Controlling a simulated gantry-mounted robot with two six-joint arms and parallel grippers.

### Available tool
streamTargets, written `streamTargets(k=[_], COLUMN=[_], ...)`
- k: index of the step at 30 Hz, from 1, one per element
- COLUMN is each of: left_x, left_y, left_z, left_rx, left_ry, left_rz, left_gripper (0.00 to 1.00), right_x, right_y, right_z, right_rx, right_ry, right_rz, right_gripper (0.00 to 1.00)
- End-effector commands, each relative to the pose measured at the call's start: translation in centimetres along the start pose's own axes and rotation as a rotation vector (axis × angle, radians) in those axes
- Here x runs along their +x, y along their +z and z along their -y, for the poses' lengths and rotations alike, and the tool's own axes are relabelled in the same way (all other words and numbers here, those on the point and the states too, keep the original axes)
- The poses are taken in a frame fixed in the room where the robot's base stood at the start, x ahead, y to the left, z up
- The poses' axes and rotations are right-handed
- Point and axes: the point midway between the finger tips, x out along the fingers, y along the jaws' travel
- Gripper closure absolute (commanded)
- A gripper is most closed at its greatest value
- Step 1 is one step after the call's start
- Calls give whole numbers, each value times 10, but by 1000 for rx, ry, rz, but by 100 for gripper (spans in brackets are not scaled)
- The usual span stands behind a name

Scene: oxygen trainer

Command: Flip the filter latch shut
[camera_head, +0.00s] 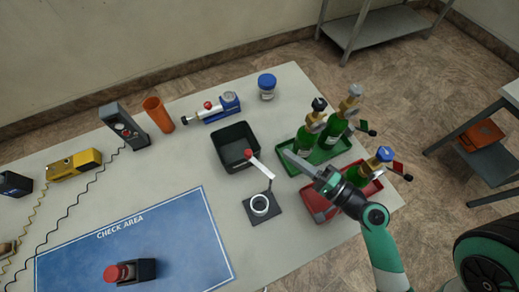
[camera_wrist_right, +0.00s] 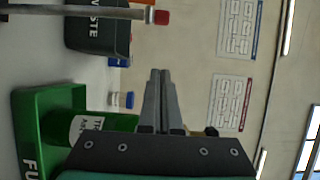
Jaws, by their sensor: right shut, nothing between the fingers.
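The filter latch looks to be the white lever with a red tip (camera_head: 262,166), standing up from a dark square base with a white ring (camera_head: 260,206). The lever also crosses the upper left of the right wrist view (camera_wrist_right: 90,11), its red end pointing right. My right gripper (camera_head: 286,154) is shut and empty, just right of the lever in the head view, with a small gap. Its closed fingers (camera_wrist_right: 160,75) are apart from the lever in the wrist view. My left gripper is not in view.
A black waste bin (camera_head: 221,139) stands behind the lever. A green tray (camera_head: 331,153) with green bottles and a red tray (camera_head: 313,210) lie right, close under my right arm. The blue check area mat (camera_head: 150,235) holds a red-knobbed block (camera_head: 142,271). The table between is clear.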

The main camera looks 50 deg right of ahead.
Motion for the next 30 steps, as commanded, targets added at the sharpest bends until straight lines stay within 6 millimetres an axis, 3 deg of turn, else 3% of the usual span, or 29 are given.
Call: streamTargets(k=[14,21,30], left_x=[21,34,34], left_y=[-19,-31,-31], left_z=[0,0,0], left_rx=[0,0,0], left_ry=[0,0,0], left_rz=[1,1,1], left_gripper=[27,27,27], right_x=[95,82,79], right_y=[2,35,39], right_z=[5,4,1], right_rx=[-3,-1,-2], right_ry=[-5,-1,-3], right_rz=[6,6,2], right_gripper=[100,100,100])
